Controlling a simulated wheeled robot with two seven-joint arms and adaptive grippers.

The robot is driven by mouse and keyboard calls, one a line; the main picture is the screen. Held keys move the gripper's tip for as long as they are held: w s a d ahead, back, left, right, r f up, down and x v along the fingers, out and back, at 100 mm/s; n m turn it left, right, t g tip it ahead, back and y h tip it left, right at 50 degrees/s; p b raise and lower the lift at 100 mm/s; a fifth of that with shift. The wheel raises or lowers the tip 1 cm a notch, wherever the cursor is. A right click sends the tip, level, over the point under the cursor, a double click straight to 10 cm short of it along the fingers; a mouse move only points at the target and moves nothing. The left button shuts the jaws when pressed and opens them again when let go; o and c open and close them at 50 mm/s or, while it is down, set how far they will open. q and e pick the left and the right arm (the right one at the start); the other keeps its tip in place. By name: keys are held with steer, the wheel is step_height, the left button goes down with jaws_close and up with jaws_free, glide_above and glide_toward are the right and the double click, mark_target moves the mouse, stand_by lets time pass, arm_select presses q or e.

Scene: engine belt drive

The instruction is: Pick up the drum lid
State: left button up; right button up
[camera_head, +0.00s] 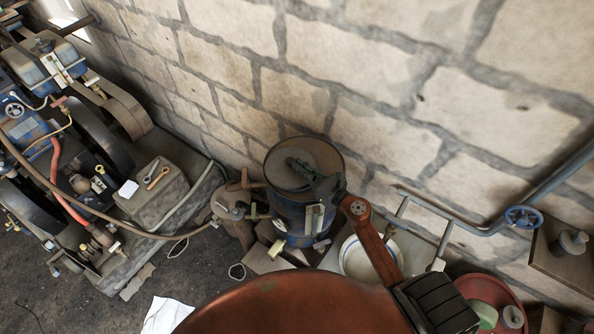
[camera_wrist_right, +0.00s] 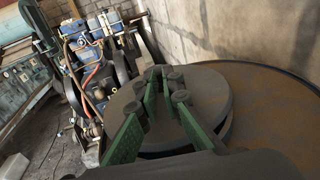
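The drum lid (camera_head: 275,158) is a round, dark grey-brown disc on top of the blue drum (camera_head: 290,215), which stands against the wall. My right gripper (camera_head: 300,167) is over the lid, its arm coming in from the lower right. In the right wrist view the two green fingers (camera_wrist_right: 164,82) reach across the grey disc of the lid (camera_wrist_right: 210,90), with a gap between them. I see nothing held in that gap. Whether the fingers touch the lid, and any handle on it, I cannot tell. My left gripper is not in view.
The stone wall (camera_head: 350,100) is close behind the drum. An engine (camera_head: 90,150) with hoses stands to the left, wrenches (camera_head: 155,175) on a block near it. A white basin (camera_head: 365,258) and a pipe with a blue valve wheel (camera_head: 523,217) are to the right.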

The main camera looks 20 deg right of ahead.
steer(key=o, duration=0.3)
steer(key=shift+a, duration=0.15)
steer(key=o, duration=0.7)
